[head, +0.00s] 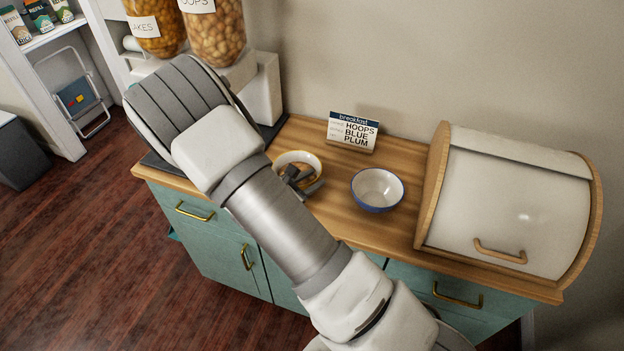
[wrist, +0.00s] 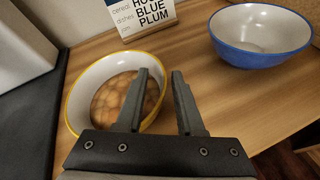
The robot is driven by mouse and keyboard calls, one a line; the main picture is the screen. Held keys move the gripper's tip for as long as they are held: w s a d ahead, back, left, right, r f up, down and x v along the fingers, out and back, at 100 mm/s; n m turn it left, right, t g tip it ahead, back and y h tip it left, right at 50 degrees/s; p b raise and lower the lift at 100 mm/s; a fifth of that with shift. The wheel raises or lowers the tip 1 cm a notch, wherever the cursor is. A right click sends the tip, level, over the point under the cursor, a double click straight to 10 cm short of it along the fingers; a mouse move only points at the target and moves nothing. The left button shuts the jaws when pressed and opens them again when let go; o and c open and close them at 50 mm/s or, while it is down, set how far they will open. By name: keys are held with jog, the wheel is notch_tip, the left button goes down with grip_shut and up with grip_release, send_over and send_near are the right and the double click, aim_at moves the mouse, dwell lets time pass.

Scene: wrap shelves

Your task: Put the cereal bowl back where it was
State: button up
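A white bowl with a yellow rim (head: 297,156) stands upright on the wooden counter, partly hidden by my arm; in the wrist view this yellow-rimmed bowl (wrist: 84,88) holds round tan cereal pieces (wrist: 115,98). My gripper (head: 296,177) is at its near right side. In the wrist view my gripper (wrist: 160,74) is open, with the left finger over the bowl's inside and the right finger outside its right rim. I cannot tell if either finger touches it. A blue bowl, white inside (head: 377,186), stands to the right, apparently empty, also in the wrist view (wrist: 262,32).
A breakfast card (head: 353,132) reading HOOPS, BLUE, PLUM stands behind the bowls. A bread bin (head: 515,200) fills the counter's right end. Cereal dispensers (head: 216,35) stand at the left above a dark mat (wrist: 25,115). Bare counter lies around the blue bowl.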

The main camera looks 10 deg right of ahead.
jog(key=shift+r, duration=0.2)
jog(key=v, duration=1.1)
jog(key=s+d+r+m+g+y, duration=0.3)
jog(key=s+d+r+m+g, duration=0.5)
jog(key=r+m, duration=0.5)
jog(key=s+r+m+t+y, duration=0.4)
jog(key=s+r+m+y, duration=0.3)
jog(key=s+r+m, duration=0.2)
jog(key=shift+s+a+r+m+t, duration=0.35)
jog(key=shift+s+r, duration=0.65)
jog(key=shift+s, duration=0.25)
